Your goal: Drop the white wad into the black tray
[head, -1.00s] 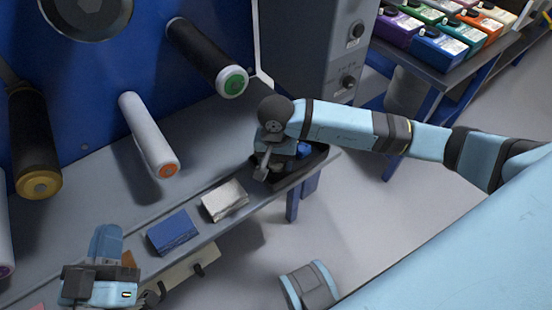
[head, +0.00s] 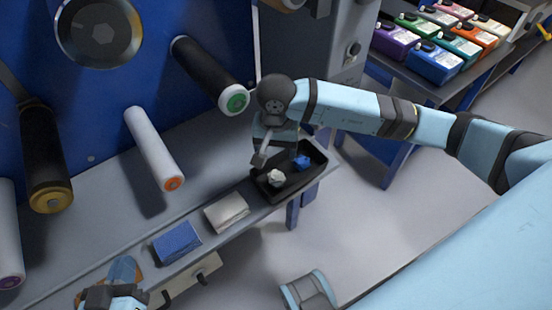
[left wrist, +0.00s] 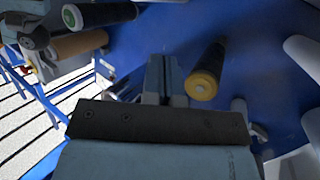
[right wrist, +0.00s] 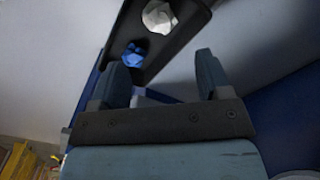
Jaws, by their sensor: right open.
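The white wad (head: 276,178) lies in the black tray (head: 318,172) at the right end of the bench, beside a blue wad (head: 302,162). The right wrist view also shows the white wad (right wrist: 159,17), the blue wad (right wrist: 134,54) and part of the black tray (right wrist: 185,38). My right gripper (head: 262,155) is over the tray's left end, open, with nothing between its fingers (right wrist: 172,85).
A folded white cloth (head: 226,212) and a folded blue cloth (head: 177,241) lie on the bench left of the tray. Rollers, including a white one (head: 152,145) and a black one (head: 208,72), stick out from the blue panel. Coloured containers (head: 434,62) stand on another table at the right.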

